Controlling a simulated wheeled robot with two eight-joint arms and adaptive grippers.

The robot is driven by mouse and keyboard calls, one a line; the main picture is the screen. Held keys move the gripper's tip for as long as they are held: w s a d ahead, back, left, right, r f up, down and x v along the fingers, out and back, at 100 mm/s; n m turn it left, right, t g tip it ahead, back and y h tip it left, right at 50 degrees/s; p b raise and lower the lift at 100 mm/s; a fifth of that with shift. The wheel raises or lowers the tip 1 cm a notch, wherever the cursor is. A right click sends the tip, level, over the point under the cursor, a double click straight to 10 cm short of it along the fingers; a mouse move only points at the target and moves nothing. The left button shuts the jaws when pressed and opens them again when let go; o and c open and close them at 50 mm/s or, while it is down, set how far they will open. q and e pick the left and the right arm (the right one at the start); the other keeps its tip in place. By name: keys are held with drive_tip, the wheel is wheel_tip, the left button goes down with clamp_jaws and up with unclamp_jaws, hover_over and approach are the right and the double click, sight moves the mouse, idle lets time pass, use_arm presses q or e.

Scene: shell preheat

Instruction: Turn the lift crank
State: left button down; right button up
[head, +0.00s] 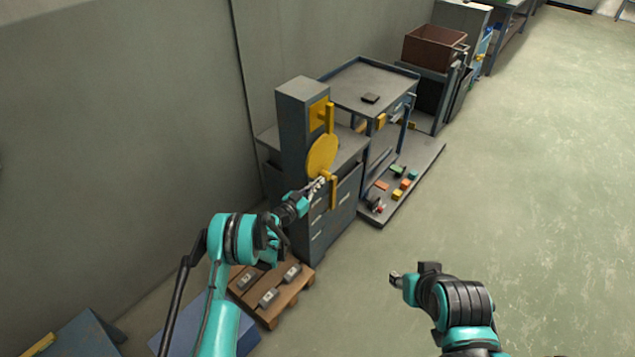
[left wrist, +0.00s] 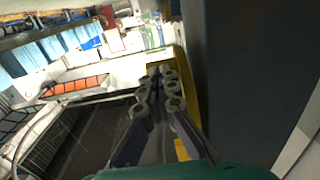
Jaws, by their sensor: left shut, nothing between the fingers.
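The lift crank (head: 322,154) is a yellow disc on the front of a tall grey-blue column (head: 293,125), with a yellow bar hanging below it. My left gripper (head: 319,184) is at the lower part of the crank, close to the bar. Whether it touches the bar I cannot tell. In the left wrist view my left gripper (left wrist: 160,85) has its fingers together, with nothing between them, and a yellow part (left wrist: 182,75) shows behind them. My right gripper (head: 396,280) is out over open floor, away from the crank; its fingers are too small to read.
A drawer cabinet (head: 330,220) stands under the column. A cart (head: 350,85) with a low deck holding several small coloured parts stands to the right. A wooden pallet (head: 300,298) with grey blocks lies in front. The floor (head: 520,200) on the right is clear.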

use_arm(q)
drive_tip(key=shift+w+d+f+t+h, duration=0.15)
drive_tip(key=shift+w+d+t+h, duration=0.05)
drive_tip(key=shift+t+h, duration=0.1)
use_arm(e)
drive_tip(key=shift+w+d, duration=0.1)
drive_tip(key=shift+w, duration=0.1)
idle(0.3)
